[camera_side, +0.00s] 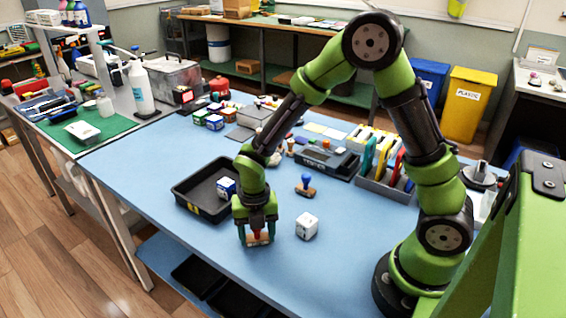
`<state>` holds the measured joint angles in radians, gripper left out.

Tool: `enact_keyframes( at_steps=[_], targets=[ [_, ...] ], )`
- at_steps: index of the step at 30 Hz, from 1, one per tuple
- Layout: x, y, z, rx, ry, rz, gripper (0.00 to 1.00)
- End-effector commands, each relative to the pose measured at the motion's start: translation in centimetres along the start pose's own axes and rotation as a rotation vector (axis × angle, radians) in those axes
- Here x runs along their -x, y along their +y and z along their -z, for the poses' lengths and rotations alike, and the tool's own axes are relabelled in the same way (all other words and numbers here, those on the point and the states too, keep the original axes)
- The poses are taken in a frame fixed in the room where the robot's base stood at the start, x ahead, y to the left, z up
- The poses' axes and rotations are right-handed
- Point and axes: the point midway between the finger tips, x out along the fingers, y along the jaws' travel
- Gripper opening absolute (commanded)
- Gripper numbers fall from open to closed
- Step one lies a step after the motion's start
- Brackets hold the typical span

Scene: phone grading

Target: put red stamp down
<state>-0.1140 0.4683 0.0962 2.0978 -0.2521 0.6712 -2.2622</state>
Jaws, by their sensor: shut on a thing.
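My gripper (257,236) points down over the blue table, in front of the black tray. It is shut on the red stamp (257,239), of which only a small reddish part and a pale base show between the fingers. The stamp is at or just above the table surface; I cannot tell if it touches. A blue-handled stamp (306,184) with a brown base stands on the table to the right and behind. A white box (307,226) with small dark marks sits on the table to the right of my gripper.
A black tray (190,204) behind and left of my gripper holds a blue and white box (226,187). A grey rack (383,188) with coloured upright pieces stands at the right. Several small boxes (207,119) are farther back. The table's left front is clear.

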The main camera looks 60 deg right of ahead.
Motion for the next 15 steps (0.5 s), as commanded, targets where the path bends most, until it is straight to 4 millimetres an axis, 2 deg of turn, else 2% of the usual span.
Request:
enact_keyframes(
  at_steps=[4,5,9,15],
  targets=[
    [-0.32,-0.01,-0.01,0.0,0.0,0.0,0.29],
    [-0.27,0.01,-0.02,0.0,-0.001,0.0,0.63],
    [-0.24,0.01,-0.02,0.0,0.0,0.0,0.84],
    [-0.23,0.0,-0.02,0.0,0.0,0.0,0.84]
  ],
)
